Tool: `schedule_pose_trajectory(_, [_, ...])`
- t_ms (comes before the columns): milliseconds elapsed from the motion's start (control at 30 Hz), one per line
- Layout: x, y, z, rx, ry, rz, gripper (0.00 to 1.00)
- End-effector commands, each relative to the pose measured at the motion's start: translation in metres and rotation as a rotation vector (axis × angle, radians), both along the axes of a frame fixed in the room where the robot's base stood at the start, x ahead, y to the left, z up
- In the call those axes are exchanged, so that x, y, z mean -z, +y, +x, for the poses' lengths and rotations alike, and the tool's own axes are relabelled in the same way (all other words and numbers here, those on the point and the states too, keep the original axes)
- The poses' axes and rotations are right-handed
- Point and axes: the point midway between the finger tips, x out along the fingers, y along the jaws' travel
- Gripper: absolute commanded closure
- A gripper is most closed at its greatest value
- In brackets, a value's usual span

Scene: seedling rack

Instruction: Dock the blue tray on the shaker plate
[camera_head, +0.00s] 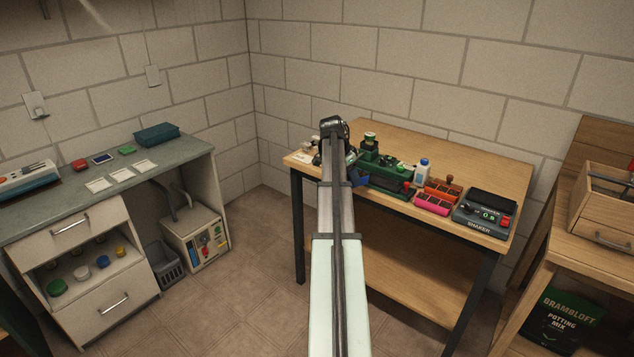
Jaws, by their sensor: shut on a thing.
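The blue tray (361,181) shows as a small blue patch beside my arm, over the left part of the wooden table; most of it is hidden. My gripper (353,169) is at the end of my arm, largely hidden by it, and is shut on the blue tray. The shaker (480,222) is a dark grey machine with a display and a red knob, at the right end of the table. Its black shaker plate (493,200) is on top and looks empty. The tray is well to the left of the shaker, apart from it.
A pink tray (432,204) and an orange tray (446,184) stand just left of the shaker. The table's back right (480,163) is clear.

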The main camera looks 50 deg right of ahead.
Motion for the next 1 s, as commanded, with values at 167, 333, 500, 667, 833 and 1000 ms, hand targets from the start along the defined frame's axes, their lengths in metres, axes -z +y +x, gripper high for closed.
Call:
schedule_pose_trajectory(167, [-0.009,-0.054,-0.051,0.17,0.0,0.0,0.83])
schedule_pose_trajectory(333, [-0.016,-0.094,-0.101,0.324,0.0,0.0,0.83])
schedule_pose_trajectory(500, [-0.023,-0.131,-0.154,0.475,0.0,-0.002,0.83])
schedule_pose_trajectory(667, [-0.03,-0.163,-0.208,0.619,0.0,0.0,0.83])
schedule_pose_trajectory(833, [-0.038,-0.193,-0.269,0.773,0.0,0.0,0.83])
schedule_pose_trajectory(1000, [-0.046,-0.217,-0.331,0.922,0.0,-0.001,0.83])
